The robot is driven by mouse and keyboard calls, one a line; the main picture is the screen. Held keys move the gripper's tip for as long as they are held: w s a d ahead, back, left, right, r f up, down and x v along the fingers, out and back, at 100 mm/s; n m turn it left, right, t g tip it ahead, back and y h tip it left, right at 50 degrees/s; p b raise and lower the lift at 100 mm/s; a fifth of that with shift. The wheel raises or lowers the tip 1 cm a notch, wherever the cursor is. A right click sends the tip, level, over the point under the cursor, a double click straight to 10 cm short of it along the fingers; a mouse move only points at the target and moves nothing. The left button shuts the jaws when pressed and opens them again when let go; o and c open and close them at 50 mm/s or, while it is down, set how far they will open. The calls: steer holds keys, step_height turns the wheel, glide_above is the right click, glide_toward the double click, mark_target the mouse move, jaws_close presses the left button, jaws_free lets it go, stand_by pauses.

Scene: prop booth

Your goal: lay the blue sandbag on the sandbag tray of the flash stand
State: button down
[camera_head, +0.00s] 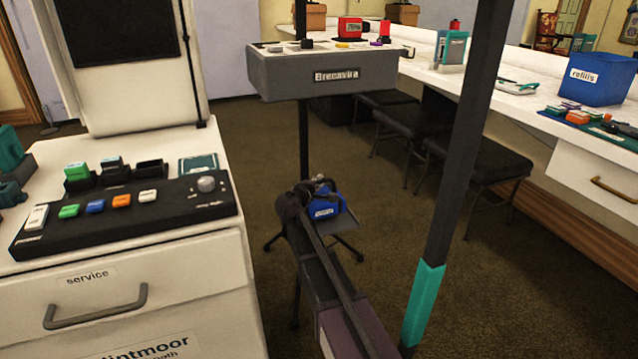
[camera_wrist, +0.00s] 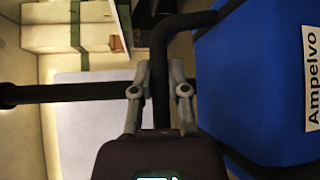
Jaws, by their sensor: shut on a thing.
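The blue sandbag (camera_head: 327,210) has a white label and hangs by its dark handle from my gripper (camera_head: 318,187). In the wrist view the blue sandbag (camera_wrist: 255,85) fills the right side, its label reading "Ampelvo". There my gripper (camera_wrist: 160,92) has both fingers closed around the black handle. The flash stand (camera_head: 304,140) has a dark pole and spread legs. Its grey sandbag tray (camera_head: 346,224) shows just below and right of the bag, low on the stand. The bag overlaps the tray in the picture; I cannot tell whether they touch. My arm hides part of the tray.
A grey box-shaped shelf (camera_head: 325,75) labelled "Brenavira" sits above the bag on the pole. A white service cabinet (camera_head: 150,275) with a button panel stands left. A dark post with a teal band (camera_head: 423,300) stands right. Black stools (camera_head: 480,160) line the counter. Carpet lies between.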

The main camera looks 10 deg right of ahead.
mark_target(319, 192)
steer(key=shift+f+b, duration=1.85)
steer(key=shift+b, duration=0.05)
steer(key=shift+f, duration=0.1)
steer(key=c, duration=0.6)
jaws_free()
steer(key=shift+c, duration=0.2)
steer(key=shift+r, duration=0.2)
steer(key=p+v, duration=0.1)
steer(key=v, duration=1.1)
steer(key=shift+p, duration=0.4)
steer(key=shift+f, duration=0.1)
